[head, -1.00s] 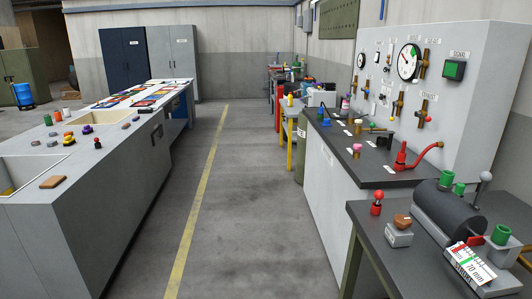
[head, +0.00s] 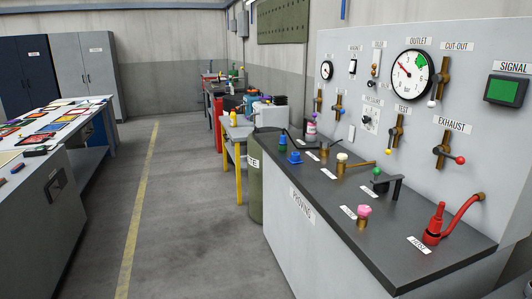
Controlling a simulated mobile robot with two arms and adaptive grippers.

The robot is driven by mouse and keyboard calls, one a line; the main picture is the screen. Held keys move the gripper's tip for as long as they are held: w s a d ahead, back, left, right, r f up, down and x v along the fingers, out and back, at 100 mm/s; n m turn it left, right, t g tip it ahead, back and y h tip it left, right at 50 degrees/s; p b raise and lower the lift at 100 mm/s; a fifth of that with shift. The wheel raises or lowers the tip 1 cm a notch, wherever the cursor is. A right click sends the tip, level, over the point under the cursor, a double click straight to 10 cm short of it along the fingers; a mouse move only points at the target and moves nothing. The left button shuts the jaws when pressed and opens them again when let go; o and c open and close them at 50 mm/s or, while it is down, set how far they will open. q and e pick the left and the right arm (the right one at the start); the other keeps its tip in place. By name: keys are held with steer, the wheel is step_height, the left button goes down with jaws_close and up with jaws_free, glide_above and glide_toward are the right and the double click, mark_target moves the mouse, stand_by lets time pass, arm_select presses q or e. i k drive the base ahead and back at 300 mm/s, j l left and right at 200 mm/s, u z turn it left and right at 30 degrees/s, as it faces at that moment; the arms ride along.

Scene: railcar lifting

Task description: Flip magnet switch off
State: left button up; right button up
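A grey upright panel (head: 450,105) stands at the right behind a dark-topped bench. I cannot tell the switch's position. Neither of my grippers is in view.
The proving bench (head: 400,248) juts out below the panel, with several fittings on top, including a red valve (head: 435,222). A grey floor aisle (head: 195,215) is clear.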

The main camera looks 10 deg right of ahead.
mark_target(351, 65)
steer(key=i+j+z, duration=0.25)
steer(key=i+z, duration=0.15)
steer(key=i+j+z, duration=0.75)
steer(key=i+j, duration=0.3)
steer(key=j, duration=0.2)
steer(key=i+j, duration=0.3)
steer(key=j, duration=0.25)
steer(key=i+j+u, duration=0.1)
steer(key=i+j, duration=0.2)
steer(key=j, duration=0.2)
steer(key=i+j, duration=0.35)
steer(key=j, duration=0.15)
steer(key=i+j, duration=0.3)
steer(key=j, duration=0.2)
steer(key=u, duration=0.05)
